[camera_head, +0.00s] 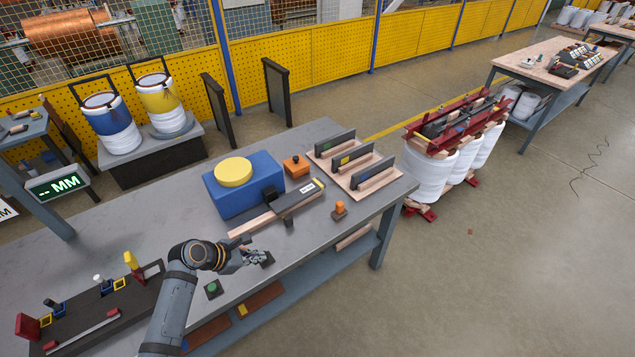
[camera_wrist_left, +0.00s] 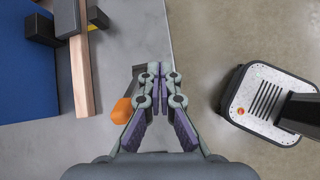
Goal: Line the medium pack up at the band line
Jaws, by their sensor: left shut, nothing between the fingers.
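Several dark flat packs with coloured tags stand in a wooden rack (camera_head: 366,184) at the right end of the grey table; I cannot tell which is the medium one. Another dark pack (camera_head: 297,198) with a white label and yellow end mark lies along a pale wooden strip (camera_head: 254,223). The strip also shows in the left wrist view (camera_wrist_left: 83,72). I cannot make out the band line. My left gripper (camera_head: 266,258) is shut and empty above the table's front edge, in front of the strip. Its closed fingertips (camera_wrist_left: 153,68) show in the left wrist view. My right gripper is not in view.
A blue block (camera_head: 225,200) with a yellow disc (camera_head: 233,172) stands behind the strip. A dark fixture tray (camera_head: 90,312) lies front left. The table's left middle is bare.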

